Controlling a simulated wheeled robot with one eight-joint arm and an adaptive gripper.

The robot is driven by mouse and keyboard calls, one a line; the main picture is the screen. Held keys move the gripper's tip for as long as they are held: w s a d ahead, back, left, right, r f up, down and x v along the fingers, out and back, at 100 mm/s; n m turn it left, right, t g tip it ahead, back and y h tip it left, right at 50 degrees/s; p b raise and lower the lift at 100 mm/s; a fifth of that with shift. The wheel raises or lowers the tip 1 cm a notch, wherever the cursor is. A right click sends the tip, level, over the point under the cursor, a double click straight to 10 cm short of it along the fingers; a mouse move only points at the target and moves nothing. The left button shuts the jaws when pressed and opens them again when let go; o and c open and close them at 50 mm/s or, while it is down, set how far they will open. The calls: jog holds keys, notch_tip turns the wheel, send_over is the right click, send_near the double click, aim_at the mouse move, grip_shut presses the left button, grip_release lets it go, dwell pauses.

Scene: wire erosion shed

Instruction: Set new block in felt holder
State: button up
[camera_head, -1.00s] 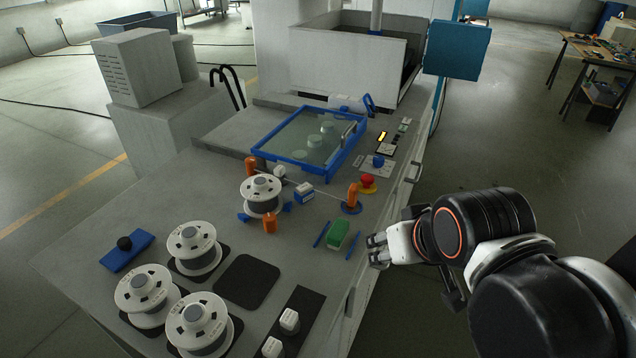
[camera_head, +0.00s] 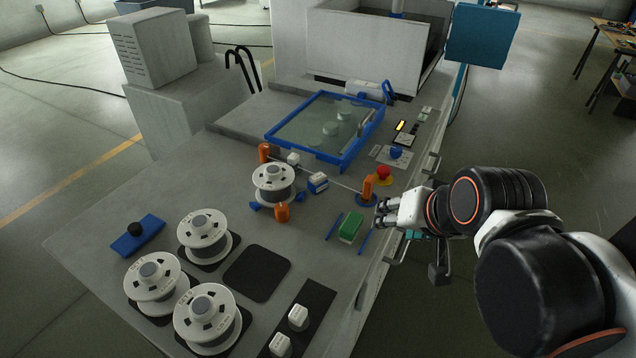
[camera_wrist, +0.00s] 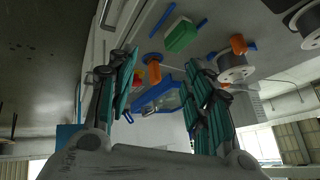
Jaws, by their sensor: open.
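Two white blocks, one (camera_head: 298,317) behind the other (camera_head: 280,346), stand on a dark strip (camera_head: 317,296) at the bench's front. A small blue holder with white in it (camera_head: 318,183) sits on the wire line right of the mounted spool; I cannot tell for sure that it is the felt holder. Another white piece (camera_head: 293,158) stands just behind it. My gripper (camera_head: 381,212) is open and empty at the bench's right edge, close to the orange post (camera_head: 368,188). In the wrist view its spread fingers (camera_wrist: 162,80) have nothing between them.
A green block (camera_head: 350,227) lies between two blue bars left of my gripper. Several white spools (camera_head: 203,232) stand at the left front. A red button (camera_head: 384,173) and a blue-framed glass cover (camera_head: 318,156) are farther back.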

jog(key=w+a+f+m+t+y, duration=0.1)
jog(key=w+a+m+y, duration=0.1)
jog(key=w+m, duration=0.3)
jog(key=w+a+f+m+y, duration=0.1)
jog(key=w+a+f+m, duration=0.1)
jog(key=w+m, duration=0.25)
jog(key=m+t+y, duration=0.3)
jog(key=m, duration=1.3)
send_near(318, 177)
jog(key=b+x, duration=0.1)
jog(key=x, duration=0.4)
jog(key=shift+w+d+b, duration=0.15)
jog(key=shift+w+b, duration=0.05)
jog(key=shift+b, duration=0.2)
jog(key=b+x, duration=0.2)
jog(key=x, duration=0.3)
jog(key=shift+f, duration=0.15)
jog(key=c, duration=0.8)
